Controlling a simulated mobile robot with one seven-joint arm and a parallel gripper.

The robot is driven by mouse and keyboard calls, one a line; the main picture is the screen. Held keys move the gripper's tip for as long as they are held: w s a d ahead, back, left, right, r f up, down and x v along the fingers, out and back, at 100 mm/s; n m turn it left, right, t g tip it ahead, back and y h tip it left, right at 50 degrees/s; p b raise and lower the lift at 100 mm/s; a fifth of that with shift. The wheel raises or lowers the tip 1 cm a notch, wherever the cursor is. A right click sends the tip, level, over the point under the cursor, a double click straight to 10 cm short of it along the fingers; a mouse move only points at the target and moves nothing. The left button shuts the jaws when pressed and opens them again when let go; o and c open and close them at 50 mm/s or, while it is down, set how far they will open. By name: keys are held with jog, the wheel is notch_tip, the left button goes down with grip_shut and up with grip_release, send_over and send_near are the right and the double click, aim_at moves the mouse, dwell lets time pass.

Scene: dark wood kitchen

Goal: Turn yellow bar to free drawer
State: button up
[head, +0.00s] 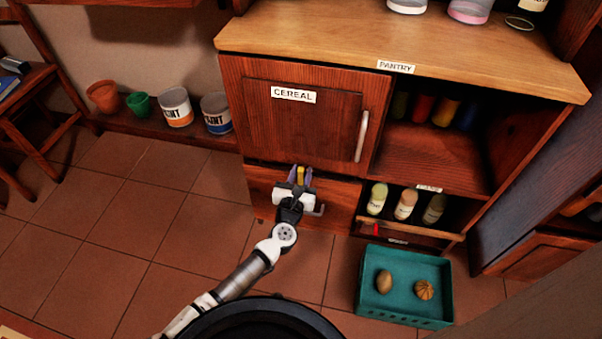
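The yellow bar (301,174) is a small upright piece at the front of the closed wooden drawer (342,196), below the cereal door. My gripper (300,173) reaches up to it from below. One purple finger shows on each side of the bar. I cannot tell whether the fingers press on it or stand slightly apart. The gripper body covers part of the drawer front. A grey drawer handle (320,210) shows just right of the gripper.
The cereal door (305,120) above is closed, with a pale vertical handle (361,137). Right of the drawer is a low shelf with several bottles (405,204). A teal crate (370,307) holding two round items stands on the floor. Tiled floor (130,225) at left is clear.

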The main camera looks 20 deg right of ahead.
grip_shut()
jog(key=shift+f+n+b, duration=0.2)
jog(key=shift+n+b, duration=0.7)
jog(key=shift+r+n, duration=0.15)
jog(key=shift+n, duration=0.45)
jog(key=shift+o, duration=1.4)
grip_release()
jog(key=shift+a, duration=0.1)
jog(key=b+v, duration=0.1)
jog(key=v, duration=1.2)
jog(key=shift+s+a, duration=0.25)
jog(key=shift+s, duration=0.1)
